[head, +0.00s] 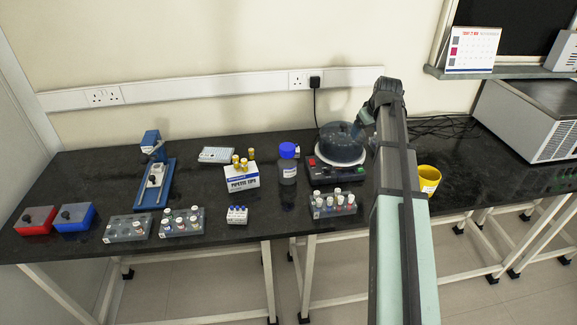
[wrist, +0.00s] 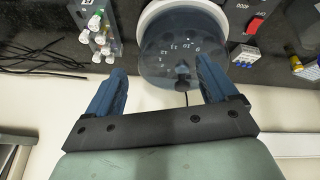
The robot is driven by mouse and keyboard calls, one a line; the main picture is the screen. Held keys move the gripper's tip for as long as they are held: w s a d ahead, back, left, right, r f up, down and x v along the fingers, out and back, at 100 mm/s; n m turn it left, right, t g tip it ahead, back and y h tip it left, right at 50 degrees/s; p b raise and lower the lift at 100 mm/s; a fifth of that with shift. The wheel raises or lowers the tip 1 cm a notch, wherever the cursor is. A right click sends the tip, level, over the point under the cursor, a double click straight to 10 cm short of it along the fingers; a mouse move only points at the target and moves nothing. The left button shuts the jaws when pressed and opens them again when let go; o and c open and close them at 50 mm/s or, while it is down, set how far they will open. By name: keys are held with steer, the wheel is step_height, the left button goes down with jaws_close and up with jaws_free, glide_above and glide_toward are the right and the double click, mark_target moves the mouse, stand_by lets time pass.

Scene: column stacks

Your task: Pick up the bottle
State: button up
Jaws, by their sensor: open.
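The bottle (head: 288,168) stands upright on the dark bench in the head view, with a blue cap and a clear, greyish body. It is between the pipette tips box and the round-lidded machine. I cannot make it out in the wrist view. My gripper (head: 362,124) is up and to the right of the bottle, by the machine's domed lid, and apart from the bottle. In the wrist view my gripper (wrist: 160,65) has its two blue fingers spread wide with nothing held between them. The lid shows beyond the fingers.
The machine (head: 322,172) with a dark lid (head: 340,143) stands right of the bottle. A pipette tips box (head: 241,178) with yellow-capped vials is on its left. A tube rack (head: 333,205) stands in front. A yellow cup (head: 428,180) is right of my arm.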

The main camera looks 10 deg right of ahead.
mark_target(288, 147)
steer(key=s+a+r+n+g+y, duration=0.1)
steer(key=s+a+r+n+y, duration=0.15)
steer(key=a, duration=0.95)
steer(key=s+a+r+n+g+y, duration=0.1)
steer(key=a+r+n, duration=0.3)
steer(key=a, duration=0.7)
steer(key=x, duration=0.9)
steer(key=shift+a, duration=0.35)
steer(key=shift+d+x, duration=0.1)
steer(key=shift+x, duration=1.2)
steer(key=shift+d+x, duration=0.15)
steer(key=shift+x, duration=1.1)
jaws_close()
